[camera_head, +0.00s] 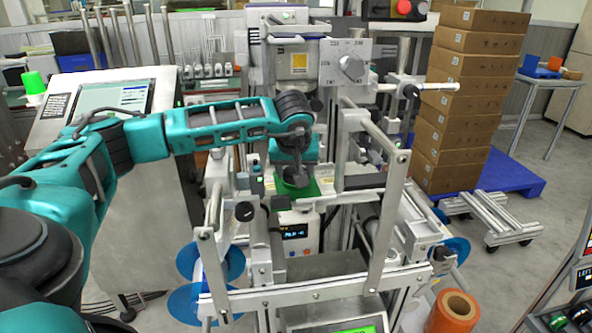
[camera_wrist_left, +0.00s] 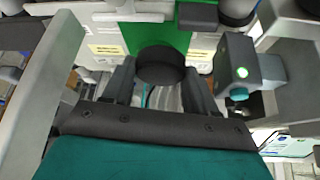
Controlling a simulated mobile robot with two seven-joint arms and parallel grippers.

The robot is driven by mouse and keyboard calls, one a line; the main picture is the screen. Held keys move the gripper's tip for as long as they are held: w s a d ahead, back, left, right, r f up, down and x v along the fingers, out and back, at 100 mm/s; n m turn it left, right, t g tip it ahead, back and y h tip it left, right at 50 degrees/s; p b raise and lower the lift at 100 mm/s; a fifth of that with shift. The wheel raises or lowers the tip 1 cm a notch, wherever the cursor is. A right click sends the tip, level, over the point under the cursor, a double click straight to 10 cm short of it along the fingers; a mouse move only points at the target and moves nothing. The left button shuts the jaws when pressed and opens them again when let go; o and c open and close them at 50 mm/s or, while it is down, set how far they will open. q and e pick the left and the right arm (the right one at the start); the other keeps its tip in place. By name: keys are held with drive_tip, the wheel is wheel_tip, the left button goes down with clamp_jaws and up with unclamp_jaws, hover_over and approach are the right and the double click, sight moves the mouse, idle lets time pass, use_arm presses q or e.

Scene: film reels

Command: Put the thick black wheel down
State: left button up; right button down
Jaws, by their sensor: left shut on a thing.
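My left gripper (camera_head: 294,172) reaches in from the left over the middle of the machine, pointing down above a green surface (camera_head: 312,188). In the left wrist view the thick black wheel (camera_wrist_left: 160,64) sits between the two dark fingers of my left gripper (camera_wrist_left: 159,80), which is shut on it. The green surface (camera_wrist_left: 150,30) shows just beyond the wheel. I cannot tell whether the wheel touches it. In the head view the wheel is hidden by my gripper. My right gripper is not in view.
The machine's metal frame bars (camera_head: 390,210) stand close on the right and in front. A small box with a lit display (camera_head: 295,232) is below the gripper. Blue discs (camera_head: 208,263) and an orange roll (camera_head: 455,308) are lower down. Stacked cartons (camera_head: 470,100) stand at back right.

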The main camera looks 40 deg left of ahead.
use_arm(q)
drive_tip(key=w+a+f, duration=0.2)
drive_tip(key=w+a, duration=0.1)
drive_tip(key=shift+w+f, duration=0.15)
drive_tip(key=shift+w, duration=0.05)
drive_tip(key=shift+w+a+f, duration=0.75)
drive_tip(key=shift+w+f, duration=0.1)
drive_tip(key=shift+w, duration=0.1)
drive_tip(key=shift+w+a+f, duration=0.25)
drive_tip(key=shift+f, duration=0.1)
drive_tip(key=shift+s+d+f+b, duration=0.2)
drive_tip(key=shift+f+b, duration=0.2)
drive_tip(key=shift+f, duration=0.25)
drive_tip(key=o, duration=1.1)
drive_tip(key=shift+o, duration=0.3)
drive_tip(key=shift+r, duration=0.15)
drive_tip(key=p+v, duration=0.1)
drive_tip(key=v, duration=0.7)
drive_tip(key=shift+w+a+r, duration=0.2)
drive_tip(key=shift+w+r, duration=0.1)
